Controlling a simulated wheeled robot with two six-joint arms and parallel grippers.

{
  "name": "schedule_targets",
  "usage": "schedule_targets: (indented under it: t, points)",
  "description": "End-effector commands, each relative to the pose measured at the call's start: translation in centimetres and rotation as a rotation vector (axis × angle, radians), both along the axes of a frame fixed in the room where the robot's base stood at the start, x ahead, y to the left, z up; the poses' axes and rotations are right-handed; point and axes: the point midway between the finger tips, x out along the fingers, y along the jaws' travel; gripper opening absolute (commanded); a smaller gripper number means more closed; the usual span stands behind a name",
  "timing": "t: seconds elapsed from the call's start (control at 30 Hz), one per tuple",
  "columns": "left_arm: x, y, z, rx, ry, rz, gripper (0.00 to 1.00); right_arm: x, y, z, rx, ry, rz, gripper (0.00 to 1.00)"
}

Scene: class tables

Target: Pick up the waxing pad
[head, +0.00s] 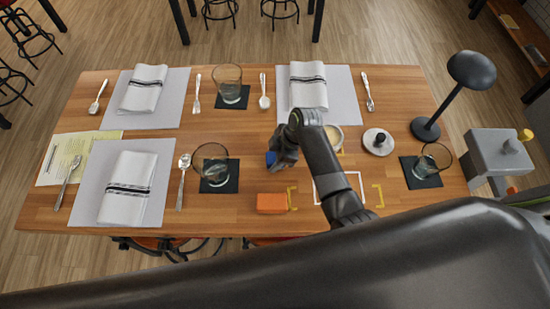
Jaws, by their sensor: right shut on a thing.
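My right gripper (279,159) is over the middle of the wooden table, shut on a small blue block-like thing (270,158). The gripper hides most of it, and I cannot tell for sure that it is the waxing pad. I also cannot tell whether it touches the table. An orange block (271,203) lies near the table's front edge, in front of the gripper and apart from it. My left gripper is not in view.
Glasses (211,162) on dark coasters, folded napkins (126,187) on grey mats, and cutlery fill the left and back. A pale bowl (334,137), a white dish (378,142) and a black lamp (471,70) stand right. Bare wood (250,120) lies left of the gripper.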

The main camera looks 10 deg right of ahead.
Motion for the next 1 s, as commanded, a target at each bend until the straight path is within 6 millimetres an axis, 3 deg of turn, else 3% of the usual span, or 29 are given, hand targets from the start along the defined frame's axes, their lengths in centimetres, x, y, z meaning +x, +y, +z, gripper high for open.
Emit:
schedule_targets:
  t: [0.17, 0.63, 1.0]
  points:
    - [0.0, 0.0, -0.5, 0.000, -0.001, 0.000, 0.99, 0.1, 0.0, 1.3, 0.001, -0.003, 0.000, 0.18]
    - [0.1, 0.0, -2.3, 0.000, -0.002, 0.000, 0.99, 0.1, 0.1, 8.9, 0.001, -0.005, 0.001, 0.18]
    - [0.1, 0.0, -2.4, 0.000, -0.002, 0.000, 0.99, 0.0, 0.0, 10.0, 0.000, 0.000, 0.000, 0.18]
